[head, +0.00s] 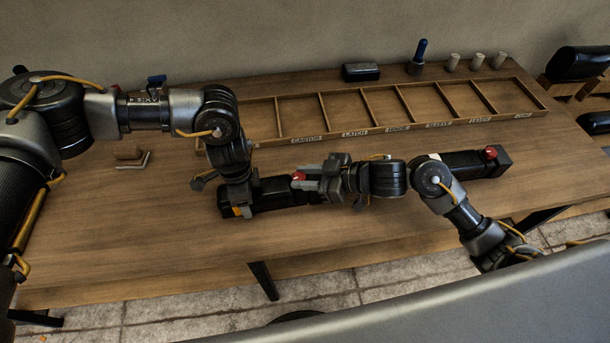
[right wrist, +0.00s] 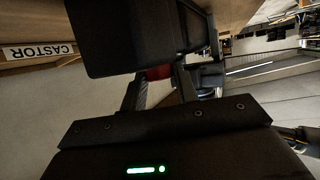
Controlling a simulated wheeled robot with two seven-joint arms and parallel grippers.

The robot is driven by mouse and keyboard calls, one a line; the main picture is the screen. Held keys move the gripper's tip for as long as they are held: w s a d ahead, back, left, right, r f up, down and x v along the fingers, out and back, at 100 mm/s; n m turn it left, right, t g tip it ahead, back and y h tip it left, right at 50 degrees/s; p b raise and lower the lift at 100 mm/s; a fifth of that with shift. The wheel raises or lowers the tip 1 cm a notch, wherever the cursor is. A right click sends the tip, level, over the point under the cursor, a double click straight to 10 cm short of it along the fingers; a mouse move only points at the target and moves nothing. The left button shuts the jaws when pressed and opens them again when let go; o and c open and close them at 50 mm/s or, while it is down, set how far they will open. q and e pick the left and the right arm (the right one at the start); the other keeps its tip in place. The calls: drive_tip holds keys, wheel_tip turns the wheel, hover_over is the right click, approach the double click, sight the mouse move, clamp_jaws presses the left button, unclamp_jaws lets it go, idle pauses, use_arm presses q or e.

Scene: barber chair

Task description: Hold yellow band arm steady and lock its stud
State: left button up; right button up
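The yellow-band arm is a long black armrest (head: 272,192) lying on the table in the head view. Its yellow band (head: 242,211) shows at the left end. Its red stud (head: 298,176) also shows in the right wrist view (right wrist: 158,73). My right gripper (head: 305,178) comes in from the right with a finger on either side of the stud. Whether the fingers press on it is not clear. My left gripper (head: 236,196) points down at the left end of the armrest, by the yellow band. Its fingertips are hidden, so its grip cannot be told.
A second black armrest (head: 465,164) with a red stud (head: 490,152) lies to the right, partly behind my right arm. A labelled wooden tray (head: 377,130) lies behind. A small bracket (head: 133,158) is at left. The front left tabletop is clear.

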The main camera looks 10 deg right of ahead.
drive_tip(key=shift+c, duration=1.2)
drive_tip(key=shift+s+a+m+t+h, duration=0.15)
drive_tip(key=shift+m+t+h, duration=0.15)
drive_tip(key=shift+m+t, duration=0.4)
drive_tip(key=shift+m+t+h, duration=0.6)
drive_tip(key=shift+m+t, duration=0.2)
drive_tip(key=o, duration=1)
drive_tip(key=v, duration=1.2)
